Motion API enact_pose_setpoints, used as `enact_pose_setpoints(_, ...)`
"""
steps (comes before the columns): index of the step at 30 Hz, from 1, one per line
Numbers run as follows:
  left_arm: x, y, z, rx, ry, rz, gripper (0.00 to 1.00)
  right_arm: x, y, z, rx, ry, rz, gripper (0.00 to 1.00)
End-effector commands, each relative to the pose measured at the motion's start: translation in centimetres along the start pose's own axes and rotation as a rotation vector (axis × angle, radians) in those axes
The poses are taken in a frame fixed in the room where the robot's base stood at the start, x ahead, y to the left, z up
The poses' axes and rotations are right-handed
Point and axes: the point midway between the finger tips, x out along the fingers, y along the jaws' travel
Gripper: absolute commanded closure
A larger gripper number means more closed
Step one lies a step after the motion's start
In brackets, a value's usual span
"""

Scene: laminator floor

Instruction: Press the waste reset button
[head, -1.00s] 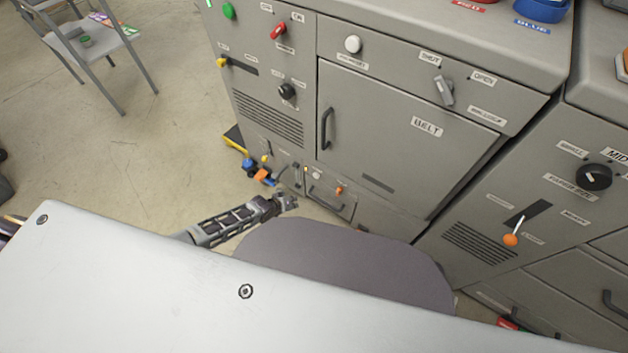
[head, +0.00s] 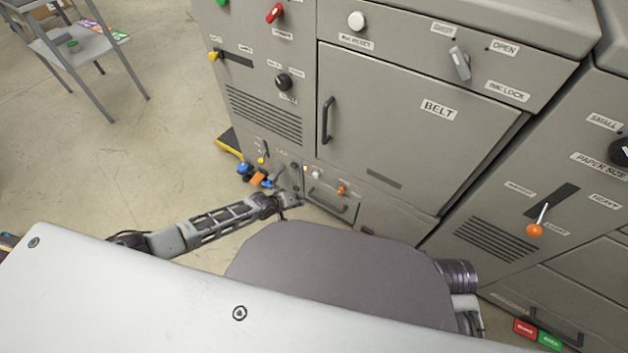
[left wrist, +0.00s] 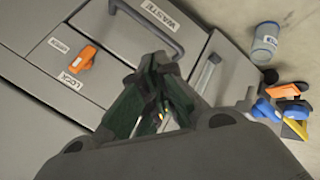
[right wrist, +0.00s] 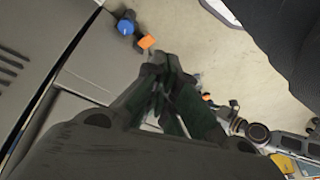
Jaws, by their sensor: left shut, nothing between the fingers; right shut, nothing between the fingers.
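The low waste drawer (head: 330,200) is at the bottom of the grey machine; it reads WASTE in the left wrist view (left wrist: 128,48). A small pale round button (head: 316,174) sits above it in the head view; its label is too small to read. An orange lock knob (head: 341,190) is to its right, also in the left wrist view (left wrist: 82,58). My left gripper (head: 292,200) is shut and empty, low beside the drawer's left end; contact cannot be told. Its fingers (left wrist: 160,66) hide part of the panel. My right gripper (right wrist: 166,66) is shut and empty.
A larger white button (head: 356,20), labelled reset, is high above the BELT door (head: 405,125). Blue and orange items (head: 255,176) lie on the floor left of the drawer. A grey chair (head: 70,45) stands back left. Open floor lies between.

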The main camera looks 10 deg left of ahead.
Motion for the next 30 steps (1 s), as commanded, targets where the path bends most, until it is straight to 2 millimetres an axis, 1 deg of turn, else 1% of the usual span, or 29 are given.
enact_pose_setpoints(1,0.3,-0.1,0.1,-0.004,-0.001,0.003,1.0,0.0,0.0,0.1,-0.001,0.002,-0.001,1.0)
enact_pose_setpoints(9,0.4,0.2,0.1,-0.019,-0.005,0.01,1.0,-0.6,-0.1,0.0,-0.002,0.006,-0.003,1.0)
enact_pose_setpoints(19,0.4,0.2,0.0,-0.019,-0.005,0.01,1.0,-0.7,-0.1,0.0,-0.002,0.006,-0.003,1.0)
enact_pose_setpoints(25,0.6,0.3,-0.1,-0.019,-0.004,0.011,1.0,-0.2,-0.2,0.1,-0.001,0.011,-0.007,1.0)
enact_pose_setpoints(30,1.1,0.6,-0.4,-0.018,-0.004,0.011,1.0,0.8,-0.3,0.2,0.002,0.026,-0.016,1.0)
